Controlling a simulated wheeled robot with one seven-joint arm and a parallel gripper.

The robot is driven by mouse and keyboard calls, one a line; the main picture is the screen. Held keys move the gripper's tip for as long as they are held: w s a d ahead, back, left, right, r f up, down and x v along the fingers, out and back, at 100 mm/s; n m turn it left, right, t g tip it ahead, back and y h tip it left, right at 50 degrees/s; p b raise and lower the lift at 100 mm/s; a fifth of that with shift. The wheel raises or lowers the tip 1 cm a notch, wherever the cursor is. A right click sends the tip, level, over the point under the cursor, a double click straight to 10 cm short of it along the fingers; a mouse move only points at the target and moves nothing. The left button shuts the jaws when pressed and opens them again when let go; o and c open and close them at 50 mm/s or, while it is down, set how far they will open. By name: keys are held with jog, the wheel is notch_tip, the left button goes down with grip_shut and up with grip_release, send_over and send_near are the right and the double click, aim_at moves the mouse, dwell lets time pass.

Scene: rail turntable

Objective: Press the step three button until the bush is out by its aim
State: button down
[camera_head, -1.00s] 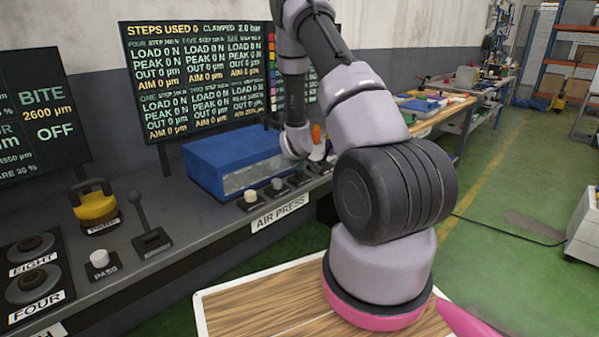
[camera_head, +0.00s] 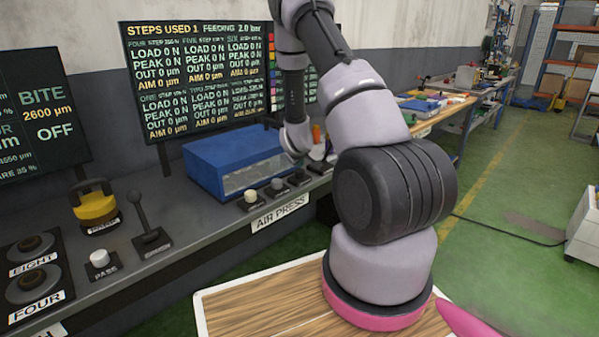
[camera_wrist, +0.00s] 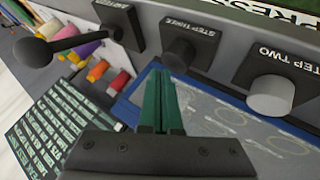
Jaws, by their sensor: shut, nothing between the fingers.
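In the wrist view the step three button (camera_wrist: 180,56) is a dark round knob on a black block, labelled upside down. My gripper (camera_wrist: 161,74) has its green fingers shut together, empty, with the tips right by this button; I cannot tell whether they touch it. The press display (camera_head: 198,80) in the head view reads steps used 1, feeding, 2.0 bar. Its legible load, peak, out and aim lines show zeros; the step three panel is too small to read surely. The blue air press (camera_head: 235,160) stands behind the row of buttons. The head view does not show my fingertips.
The lighter step two button (camera_wrist: 270,95) sits just right of step three in the wrist view. A black ball-ended lever (camera_wrist: 36,50) stands at the left. Colored pieces (camera_wrist: 98,70) and a dark printed panel (camera_wrist: 50,125) lie close by. The press has a clear window.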

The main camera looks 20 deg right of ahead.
jog(key=shift+r, duration=0.25)
jog(key=shift+r, duration=2.45)
jog(key=shift+r, duration=0.15)
notch_tip(320, 180, up, 11)
jog(key=m+y, duration=0.2)
send_over(300, 172)
jog(key=s+a, duration=0.3)
jog(key=a, duration=0.2)
jog(key=s+a+r+m+y, duration=0.1)
jog(key=s+a+r, duration=0.2)
jog(key=s+r, duration=0.3)
jog(key=s+a+r+m+y, duration=0.1)
jog(key=s+a+r+m, duration=0.15)
jog(key=r, duration=0.45)
jog(key=s+a+r, duration=0.2)
jog(key=s+r, duration=0.1)
jog(key=s, duration=0.5)
jog(key=s+a+r+m+y, duration=0.1)
jog(key=s+a+r, duration=0.2)
jog(key=s, duration=0.5)
jog(key=s+a+r+m+g+y, duration=0.1)
jog(key=s+a+r, duration=0.1)
jog(key=s, duration=0.6)
jog(key=shift+a+r, duration=0.2)
jog(key=shift+r, duration=0.35)
